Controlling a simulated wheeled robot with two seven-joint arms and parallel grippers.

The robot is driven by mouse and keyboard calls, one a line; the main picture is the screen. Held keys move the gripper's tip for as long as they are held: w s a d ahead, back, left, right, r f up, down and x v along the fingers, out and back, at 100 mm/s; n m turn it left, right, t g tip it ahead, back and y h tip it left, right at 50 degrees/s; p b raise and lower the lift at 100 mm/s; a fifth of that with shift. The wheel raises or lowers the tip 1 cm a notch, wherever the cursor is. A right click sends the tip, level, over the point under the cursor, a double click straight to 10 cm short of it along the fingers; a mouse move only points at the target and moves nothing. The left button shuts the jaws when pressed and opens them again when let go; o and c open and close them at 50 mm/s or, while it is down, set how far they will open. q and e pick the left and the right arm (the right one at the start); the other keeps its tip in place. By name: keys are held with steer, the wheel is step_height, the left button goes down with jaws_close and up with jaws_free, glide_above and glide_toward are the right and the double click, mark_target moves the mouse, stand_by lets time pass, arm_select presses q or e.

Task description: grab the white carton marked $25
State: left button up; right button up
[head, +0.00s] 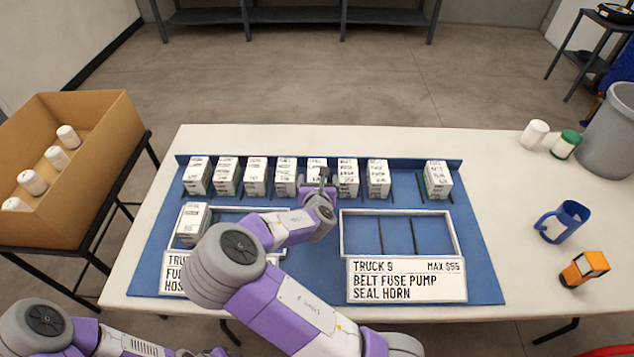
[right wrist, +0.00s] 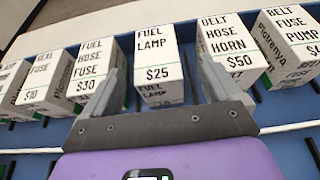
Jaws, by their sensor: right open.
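The white carton marked $25 (right wrist: 158,62), labelled FUEL LAMP, stands upright in the middle of the right wrist view. In the head view the carton (head: 317,163) stands in the back row on the blue board, its front partly hidden by my right gripper. My right gripper (head: 323,178) is open and empty at the carton's front. In the right wrist view its fingers (right wrist: 164,80) show on the left and right of the carton's lower part; I cannot tell whether they touch it. My left arm is at the lower left; the end of it (head: 217,352) is cut off by the bottom edge.
The blue board (head: 480,260) holds a tray (head: 343,235) with empty slots and a TRUCK 9 sign (head: 407,281).

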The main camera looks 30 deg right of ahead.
mark_target(317, 171)
steer(key=b+x, duration=0.2)
steer(key=x, duration=0.5)
steer(key=shift+w+a+r, duration=0.15)
steer(key=shift+r, duration=0.1)
steer(key=c, duration=1.2)
steer(key=shift+c, duration=0.4)
steer(key=shift+r, duration=0.15)
